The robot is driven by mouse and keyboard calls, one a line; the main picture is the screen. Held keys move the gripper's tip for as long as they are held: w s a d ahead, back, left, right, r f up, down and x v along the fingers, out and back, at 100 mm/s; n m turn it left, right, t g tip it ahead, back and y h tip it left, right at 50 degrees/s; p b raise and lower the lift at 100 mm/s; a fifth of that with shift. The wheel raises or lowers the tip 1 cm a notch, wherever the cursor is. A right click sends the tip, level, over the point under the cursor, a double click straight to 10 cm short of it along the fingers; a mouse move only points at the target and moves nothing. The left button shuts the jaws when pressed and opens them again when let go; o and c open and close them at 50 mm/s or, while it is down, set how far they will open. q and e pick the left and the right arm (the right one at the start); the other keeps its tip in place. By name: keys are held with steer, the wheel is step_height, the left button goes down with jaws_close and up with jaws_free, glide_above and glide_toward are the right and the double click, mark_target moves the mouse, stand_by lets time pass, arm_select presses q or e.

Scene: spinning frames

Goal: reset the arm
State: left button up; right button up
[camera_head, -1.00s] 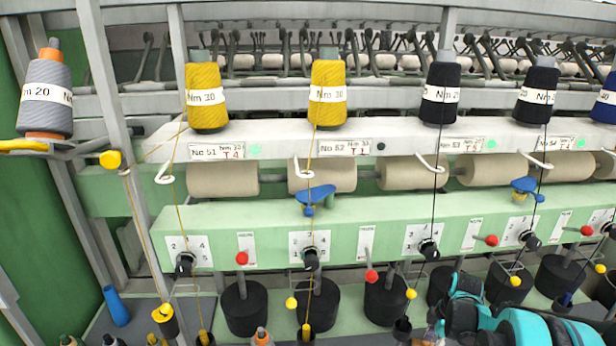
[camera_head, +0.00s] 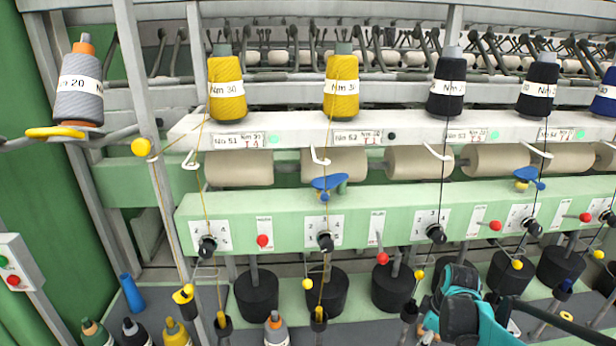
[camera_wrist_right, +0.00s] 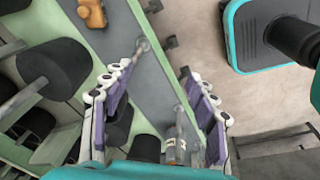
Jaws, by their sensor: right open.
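My right arm (camera_head: 468,312) shows as teal and black links at the bottom right of the head view, in front of the machine's lower shelf. My right gripper (camera_wrist_right: 163,65) shows in the wrist view with its two purple and white fingers spread apart. Nothing is held between them. A grey spool with a white label (camera_wrist_right: 174,150) shows between the fingers, lower down and apart from them. My left gripper is in neither view.
A spinning frame with yellow spools (camera_head: 227,88) and black spools (camera_head: 445,85) fills the view. Black cylinders (camera_head: 256,294) hang under its green beam (camera_head: 280,210). Several spools (camera_head: 176,333) and a blue cone (camera_head: 132,293) stand at the bottom left. A control box (camera_head: 14,268) is at the left edge.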

steer(key=s+a+r+m+t, duration=0.2)
steer(key=s+a+r+m, duration=0.2)
steer(key=s, duration=0.4)
steer(key=s+a+r+m+t, duration=0.3)
steer(key=s+a+r+m, duration=0.1)
steer(key=s+a+m, duration=0.3)
steer(key=shift+s+a+r+t+h, duration=0.3)
steer(key=shift+s+a+r, duration=0.05)
steer(key=shift+s+a, duration=0.3)
